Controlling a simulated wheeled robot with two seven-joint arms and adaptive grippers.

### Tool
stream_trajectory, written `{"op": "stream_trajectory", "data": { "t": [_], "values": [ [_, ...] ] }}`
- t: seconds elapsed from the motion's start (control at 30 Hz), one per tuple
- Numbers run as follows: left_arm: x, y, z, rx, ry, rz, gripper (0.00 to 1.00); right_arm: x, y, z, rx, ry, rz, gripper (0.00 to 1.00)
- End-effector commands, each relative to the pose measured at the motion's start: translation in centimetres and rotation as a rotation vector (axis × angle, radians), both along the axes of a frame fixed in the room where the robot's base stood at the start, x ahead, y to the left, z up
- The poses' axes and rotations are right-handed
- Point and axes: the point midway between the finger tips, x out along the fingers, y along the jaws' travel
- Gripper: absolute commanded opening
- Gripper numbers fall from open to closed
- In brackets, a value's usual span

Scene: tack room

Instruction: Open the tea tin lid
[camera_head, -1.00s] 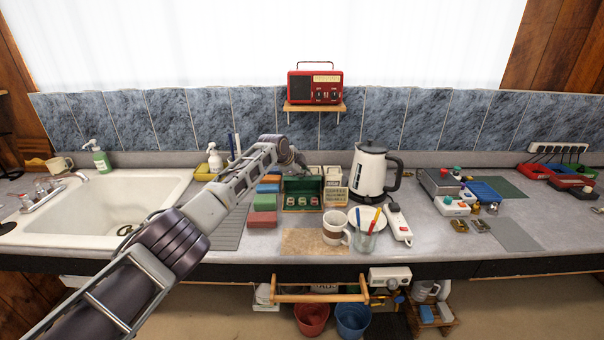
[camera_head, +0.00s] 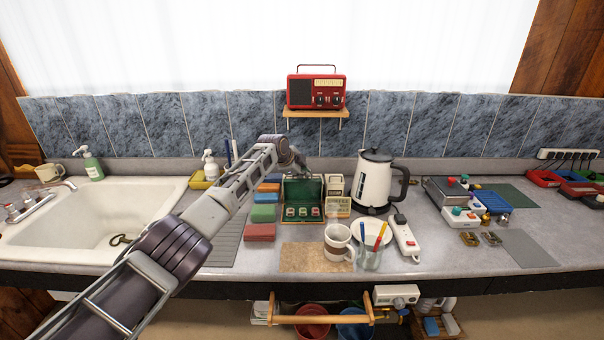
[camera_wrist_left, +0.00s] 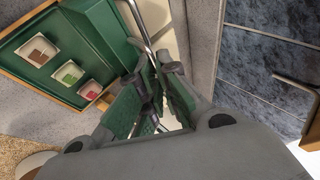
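The green tea tin (camera_head: 287,213) stands on the counter, with several small white-edged packets with coloured labels in its compartments. Its green lid (camera_head: 303,187) stands raised at the back, so the tin is open. In the left wrist view the tin (camera_wrist_left: 20,66) is at the upper left, with the lid (camera_wrist_left: 98,28) beside it. My left gripper (camera_head: 298,163) is at the lid's upper edge, behind its top left part. In the left wrist view its fingers (camera_wrist_left: 158,82) are close together just beside the lid; whether they touch it I cannot tell. My right gripper is not in view.
A kettle (camera_head: 375,180), a tea box (camera_head: 336,207), a mug (camera_head: 338,242), a glass with pens (camera_head: 371,257) and a power strip (camera_head: 404,236) stand right of the tin. Coloured blocks (camera_head: 263,213) lie left of it. A red radio (camera_head: 316,91) sits on a shelf above.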

Motion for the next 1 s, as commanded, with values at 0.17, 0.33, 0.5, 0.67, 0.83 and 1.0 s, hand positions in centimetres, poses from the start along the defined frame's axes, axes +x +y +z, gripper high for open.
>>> {"op": "stream_trajectory", "data": {
  "t": [0.17, 0.33, 0.5, 0.67, 0.83, 1.0],
  "values": [
    [0.02, -0.05, 0.07, 0.000, -0.002, 0.000, 0.00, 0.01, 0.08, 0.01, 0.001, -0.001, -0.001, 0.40],
    [0.03, -0.03, 0.08, 0.000, -0.002, 0.001, 0.00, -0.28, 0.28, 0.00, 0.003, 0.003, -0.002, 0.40],
    [0.03, -0.04, 0.10, 0.000, -0.002, 0.001, 0.07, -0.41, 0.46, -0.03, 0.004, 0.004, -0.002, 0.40],
    [0.02, -0.03, 0.07, 0.000, -0.001, 0.000, 0.14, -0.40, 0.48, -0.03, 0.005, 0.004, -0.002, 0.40],
    [0.01, -0.01, 0.03, 0.000, -0.001, 0.000, 0.14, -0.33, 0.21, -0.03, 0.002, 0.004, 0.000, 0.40],
    [-0.03, 0.03, 0.07, 0.000, -0.001, 0.000, 0.14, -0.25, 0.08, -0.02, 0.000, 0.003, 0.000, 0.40]
  ]
}}
